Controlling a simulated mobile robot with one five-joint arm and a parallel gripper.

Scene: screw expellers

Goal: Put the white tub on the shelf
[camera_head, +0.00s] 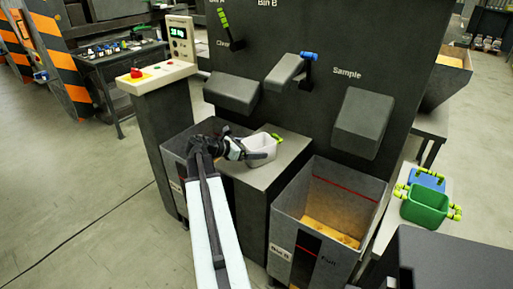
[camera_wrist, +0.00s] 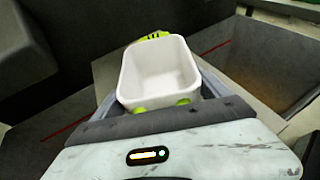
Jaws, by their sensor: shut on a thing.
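The white tub (camera_head: 262,147) with lime-green handles is at the top of the grey pedestal between two bins; it also fills the middle of the wrist view (camera_wrist: 158,72), upright and empty inside. My gripper (camera_head: 246,150) reaches it from the left and is shut on it; in the wrist view its grey jaws lie along both sides of the tub. I cannot tell whether the tub's base touches the pedestal top (camera_head: 285,150). A pale, low shelf-like surface (camera_head: 387,232) stands at the right, holding other tubs.
A green tub (camera_head: 426,206) and a blue one (camera_head: 427,179) occupy the pale surface. An open bin (camera_head: 283,205) with yellowish contents stands right of the pedestal, another bin (camera_head: 172,150) left. Dark chutes (camera_head: 363,123) overhang from the machine. A control post (camera_head: 163,125) stands left.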

